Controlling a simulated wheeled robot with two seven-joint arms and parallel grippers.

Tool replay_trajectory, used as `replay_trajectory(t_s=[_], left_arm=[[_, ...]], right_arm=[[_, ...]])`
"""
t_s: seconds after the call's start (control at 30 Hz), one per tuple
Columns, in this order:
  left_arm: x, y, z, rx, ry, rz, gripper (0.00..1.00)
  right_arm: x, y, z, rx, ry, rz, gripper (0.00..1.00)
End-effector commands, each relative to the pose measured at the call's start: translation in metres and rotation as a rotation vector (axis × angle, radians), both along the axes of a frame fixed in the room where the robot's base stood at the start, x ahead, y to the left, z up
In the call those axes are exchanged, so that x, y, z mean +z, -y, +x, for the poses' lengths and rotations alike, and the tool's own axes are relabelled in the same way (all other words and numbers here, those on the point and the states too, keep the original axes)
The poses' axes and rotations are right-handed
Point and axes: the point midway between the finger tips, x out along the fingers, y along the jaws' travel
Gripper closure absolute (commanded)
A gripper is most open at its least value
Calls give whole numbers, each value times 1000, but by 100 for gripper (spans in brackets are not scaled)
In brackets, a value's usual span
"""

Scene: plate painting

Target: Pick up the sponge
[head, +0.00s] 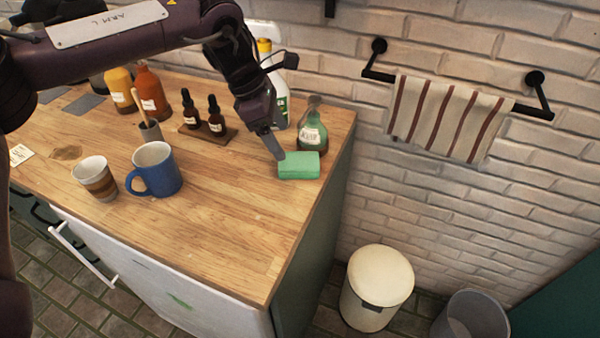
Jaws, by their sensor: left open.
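A green sponge (299,166) lies flat on the wooden counter near its right end. My left gripper (278,155) reaches down from above, with its fingertip just at the left end of the sponge. It is open; only one finger shows clearly, and I cannot tell whether it touches the sponge. My right gripper is not in view.
Behind the sponge stand a green glass bottle (312,132) and a white spray bottle (279,95), close to my gripper. A blue mug (155,170), a striped cup (95,180) and two dropper bottles on a tray (218,137) stand to the left. The front right counter is clear.

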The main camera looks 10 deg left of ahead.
Motion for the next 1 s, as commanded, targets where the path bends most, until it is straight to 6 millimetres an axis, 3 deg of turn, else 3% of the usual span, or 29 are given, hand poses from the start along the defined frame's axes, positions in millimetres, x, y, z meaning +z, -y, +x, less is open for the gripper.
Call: replay_trajectory(t_s=[0.37, 0.63, 0.93, 1.0], left_arm=[[-34, 10, 2, -1, -2, 3, 20], [-71, 20, 5, 0, -2, 3, 20], [-76, 22, 6, 1, 0, 1, 20], [-76, 22, 6, 1, 0, 1, 28]], right_arm=[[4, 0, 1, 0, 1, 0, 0], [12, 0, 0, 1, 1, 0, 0], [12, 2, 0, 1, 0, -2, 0], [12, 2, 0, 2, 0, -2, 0]])
